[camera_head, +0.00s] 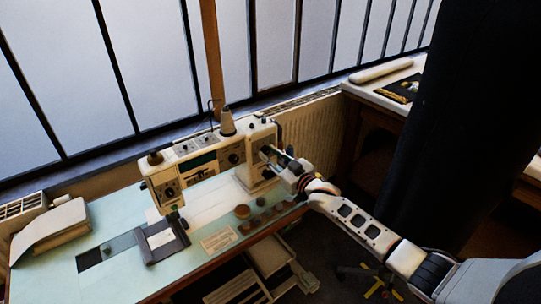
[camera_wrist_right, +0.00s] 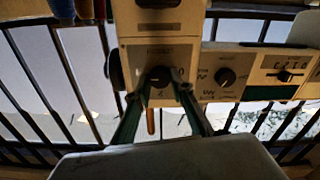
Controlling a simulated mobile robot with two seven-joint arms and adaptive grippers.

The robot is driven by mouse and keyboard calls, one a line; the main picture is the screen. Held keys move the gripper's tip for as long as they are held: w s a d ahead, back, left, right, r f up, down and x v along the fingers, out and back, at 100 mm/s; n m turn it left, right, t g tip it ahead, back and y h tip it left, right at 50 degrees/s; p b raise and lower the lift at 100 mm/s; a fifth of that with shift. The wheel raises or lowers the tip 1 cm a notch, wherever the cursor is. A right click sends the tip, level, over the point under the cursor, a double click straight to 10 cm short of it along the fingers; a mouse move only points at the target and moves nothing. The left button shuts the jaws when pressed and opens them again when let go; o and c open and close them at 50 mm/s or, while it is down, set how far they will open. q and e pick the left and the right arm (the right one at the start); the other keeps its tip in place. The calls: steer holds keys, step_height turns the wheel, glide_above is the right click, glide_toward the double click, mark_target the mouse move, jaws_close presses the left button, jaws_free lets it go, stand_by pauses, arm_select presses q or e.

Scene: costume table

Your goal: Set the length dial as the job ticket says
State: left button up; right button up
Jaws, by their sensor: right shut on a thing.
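A cream sewing machine (camera_head: 205,160) stands on the pale green table. My right gripper (camera_head: 270,160) reaches its right-hand column from the right. In the right wrist view, the fingers of my right gripper (camera_wrist_right: 161,86) are shut on a black round dial (camera_wrist_right: 160,75), one finger on each side. The small print above this dial is too blurred to read, and its setting is unclear. A second black dial (camera_wrist_right: 227,77) sits to its right. My left gripper is out of view.
A slider (camera_wrist_right: 285,76) sits right of the second dial. A printed card (camera_head: 218,240) and several small round items, including a brown one (camera_head: 242,211), lie at the table's front. A folded cloth-like stack (camera_head: 50,232) is at left. A dark curtain (camera_head: 440,130) hangs at right.

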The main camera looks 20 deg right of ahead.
steer(key=shift+m, duration=0.8)
steer(key=o, duration=1.1)
steer(key=v, duration=1.2)
